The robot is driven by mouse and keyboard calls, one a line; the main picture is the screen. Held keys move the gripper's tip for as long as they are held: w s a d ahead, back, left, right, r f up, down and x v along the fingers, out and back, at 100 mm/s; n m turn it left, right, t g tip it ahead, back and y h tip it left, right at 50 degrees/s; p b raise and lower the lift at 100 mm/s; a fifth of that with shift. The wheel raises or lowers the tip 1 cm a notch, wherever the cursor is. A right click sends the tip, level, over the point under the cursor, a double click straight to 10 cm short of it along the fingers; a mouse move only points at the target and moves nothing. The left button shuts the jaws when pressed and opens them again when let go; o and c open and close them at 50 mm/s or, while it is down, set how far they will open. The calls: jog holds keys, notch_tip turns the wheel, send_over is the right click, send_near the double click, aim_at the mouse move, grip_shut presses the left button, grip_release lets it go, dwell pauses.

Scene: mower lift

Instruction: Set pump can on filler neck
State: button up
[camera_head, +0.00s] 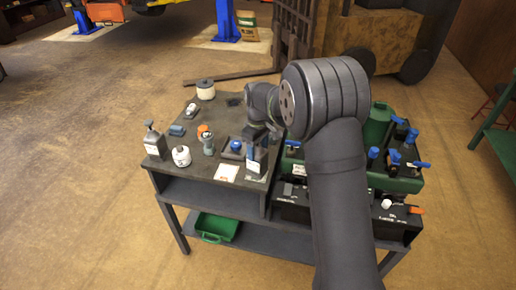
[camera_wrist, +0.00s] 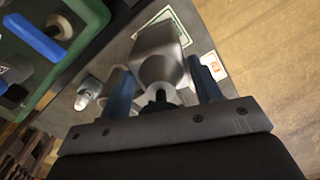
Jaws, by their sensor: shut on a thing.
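The pump can (camera_wrist: 158,65) is a grey metal can with a dark piece at its near end. In the wrist view it sits between the two blue fingers of my gripper (camera_wrist: 163,88), which is shut on it. In the head view my gripper (camera_head: 262,135) is over the front right part of the grey table, and the can (camera_head: 257,162) shows below it, roughly upright. I cannot tell whether the can touches the tabletop. I cannot pick out the filler neck for certain; my arm hides part of the area on the right.
A grey pump bottle (camera_head: 153,144), a white bottle (camera_head: 181,156), an orange-topped item (camera_head: 205,138) and a white roll (camera_head: 205,89) stand on the table. A green unit with blue handles (camera_head: 398,180) is at right. A green bin (camera_head: 215,228) sits on the lower shelf.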

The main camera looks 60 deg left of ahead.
jog(key=shift+r, duration=1.45)
jog(key=shift+r, duration=6.75)
jog(key=shift+c, duration=0.2)
jog(key=w+d+f+m, duration=0.1)
jog(key=w+d+m, duration=0.4)
jog(key=w, duration=0.4)
jog(key=w+d+f+m, duration=0.1)
jog(key=w+d+m, duration=0.4)
jog(key=w, duration=0.4)
jog(key=w+d+f+m, duration=0.1)
jog(key=w+d+m, duration=0.45)
jog(key=w, duration=0.35)
jog(key=shift+n, duration=0.35)
jog(key=shift+w+f, duration=0.15)
jog(key=shift+f, duration=2.4)
